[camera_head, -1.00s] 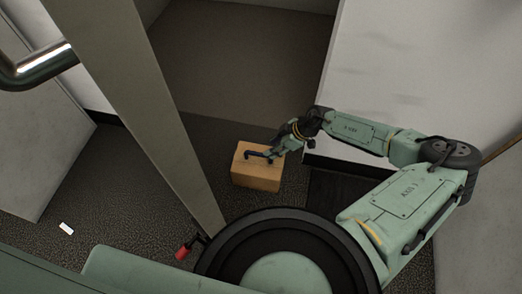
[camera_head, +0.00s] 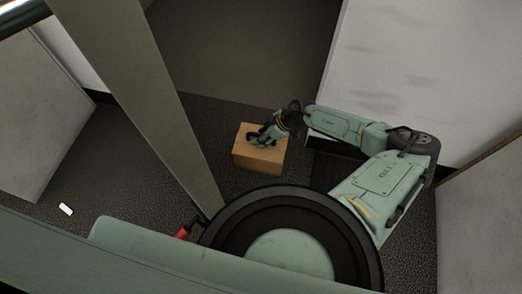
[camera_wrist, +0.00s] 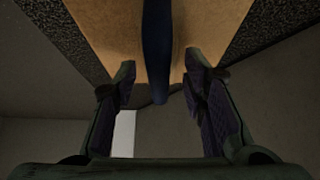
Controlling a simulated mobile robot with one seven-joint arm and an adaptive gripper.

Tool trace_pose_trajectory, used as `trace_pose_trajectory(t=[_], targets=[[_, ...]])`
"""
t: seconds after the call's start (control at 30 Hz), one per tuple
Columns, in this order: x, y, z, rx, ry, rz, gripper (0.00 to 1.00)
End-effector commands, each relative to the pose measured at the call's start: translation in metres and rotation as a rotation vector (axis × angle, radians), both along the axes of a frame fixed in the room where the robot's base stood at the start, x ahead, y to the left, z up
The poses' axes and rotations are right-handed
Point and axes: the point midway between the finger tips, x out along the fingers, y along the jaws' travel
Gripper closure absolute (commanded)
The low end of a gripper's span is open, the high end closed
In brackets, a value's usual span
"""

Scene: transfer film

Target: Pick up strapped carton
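The carton (camera_head: 258,160) is a tan box on the dark floor, in the middle of the head view. In the wrist view the carton (camera_wrist: 100,25) fills the top, with a dark blue strap (camera_wrist: 157,40) running down its middle and standing out past its edge. My gripper (camera_head: 262,137) is over the carton's top in the head view, hiding most of the strap there. In the wrist view my gripper (camera_wrist: 160,65) is open, one finger on each side of the strap, with gaps between. Whether the fingertips touch the carton cannot be told.
A grey upright panel (camera_head: 140,100) stands left of the carton. A white wall block (camera_head: 420,70) stands to the right, close to my arm. A small white object (camera_head: 66,209) lies on the floor at far left. Floor behind the carton is clear.

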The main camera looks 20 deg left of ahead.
Motion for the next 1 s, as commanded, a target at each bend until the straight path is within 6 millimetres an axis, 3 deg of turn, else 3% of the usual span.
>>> trace_pose_trajectory(t=[0.23,0.8,1.0], targets=[[0.0007,0.002,-0.0031,-0.001,0.0,-0.001,0.61],[0.0007,0.0019,-0.0029,-0.001,-0.001,-0.001,0.99],[0.0008,0.0018,-0.0029,0.0,-0.001,-0.002,1.0]])
